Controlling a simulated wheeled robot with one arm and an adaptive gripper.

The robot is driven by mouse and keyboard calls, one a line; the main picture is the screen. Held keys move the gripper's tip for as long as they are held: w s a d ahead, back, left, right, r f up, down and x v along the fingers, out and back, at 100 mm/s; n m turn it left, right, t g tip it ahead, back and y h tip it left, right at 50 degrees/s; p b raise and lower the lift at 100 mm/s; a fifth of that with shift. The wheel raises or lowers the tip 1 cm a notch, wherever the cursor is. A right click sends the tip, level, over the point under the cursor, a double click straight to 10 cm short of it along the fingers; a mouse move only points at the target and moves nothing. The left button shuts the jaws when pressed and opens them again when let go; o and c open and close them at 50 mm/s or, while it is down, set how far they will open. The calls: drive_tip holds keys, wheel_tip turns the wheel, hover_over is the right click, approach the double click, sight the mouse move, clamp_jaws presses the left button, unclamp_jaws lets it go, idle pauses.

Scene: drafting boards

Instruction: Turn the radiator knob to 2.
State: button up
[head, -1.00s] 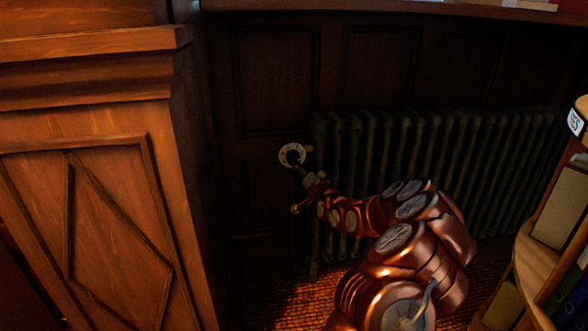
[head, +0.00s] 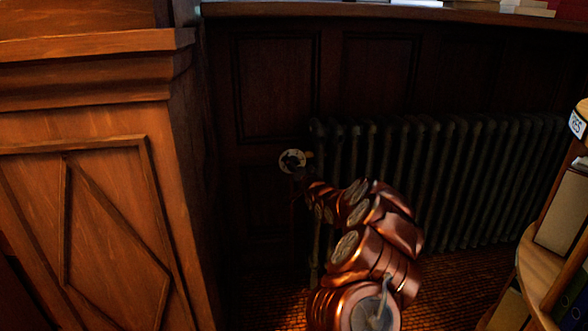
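The radiator knob's round white dial (head: 287,156) shows at the left end of the dark ribbed radiator (head: 440,180). Dark marks show on the dial, but they are too small to read. My copper arm reaches up from the bottom of the head view to the dial. My gripper (head: 299,173) is at the dial's lower right, small and in shadow. It covers part of the dial and the middle of the knob. I cannot tell whether its fingers touch the knob or how far apart they are.
A wooden cabinet (head: 85,200) fills the left side. A curved wooden shelf (head: 540,262) with binders stands at the right edge. Dark wall panels are behind the radiator, and a ledge (head: 380,11) runs above it. Patterned floor shows below.

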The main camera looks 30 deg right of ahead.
drive_tip(key=shift+c, duration=0.4)
drive_tip(key=c, duration=1.1)
drive_tip(key=shift+d+r+n+p, duration=0.1)
drive_tip(key=shift+n+p, duration=0.8)
drive_tip(key=shift+n, duration=0.1)
drive_tip(key=shift+n+g+p, duration=0.5)
drive_tip(key=shift+n+g, duration=0.1)
drive_tip(key=shift+n, duration=0.5)
drive_tip(key=shift+n+g+h+b, duration=0.3)
drive_tip(key=shift+n+g, duration=0.2)
drive_tip(key=shift+n, duration=1.8)
